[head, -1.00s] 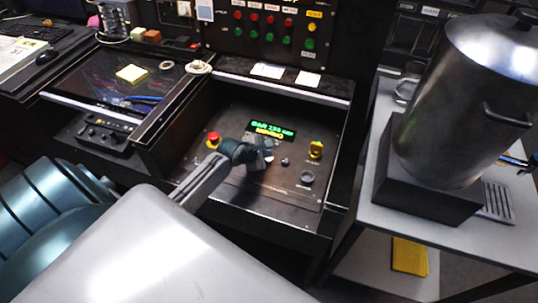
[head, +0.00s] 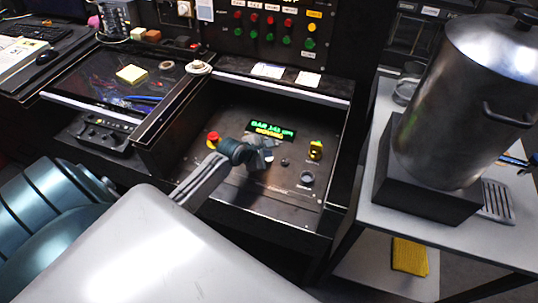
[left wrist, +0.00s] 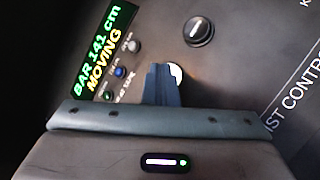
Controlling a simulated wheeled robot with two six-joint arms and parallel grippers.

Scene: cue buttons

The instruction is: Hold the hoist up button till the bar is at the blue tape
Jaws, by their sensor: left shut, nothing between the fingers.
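My left gripper (head: 264,154) is shut and empty, with its tips down on the hoist control panel (head: 230,185). In the left wrist view the gripper's tips (left wrist: 160,88) are at a pale round button (left wrist: 177,74) and cover part of it. They seem to touch it. The green display (head: 270,130) shows lit text; in the left wrist view the display (left wrist: 102,50) reads "BAR 141 cm" and "MOVING". Small indicator lamps, one of them blue (left wrist: 120,72), sit beside the display. The bar and the blue tape do not show. My right gripper is not in view.
A steel pot (head: 455,105) stands on a side table at right. A panel of red and green buttons is behind.

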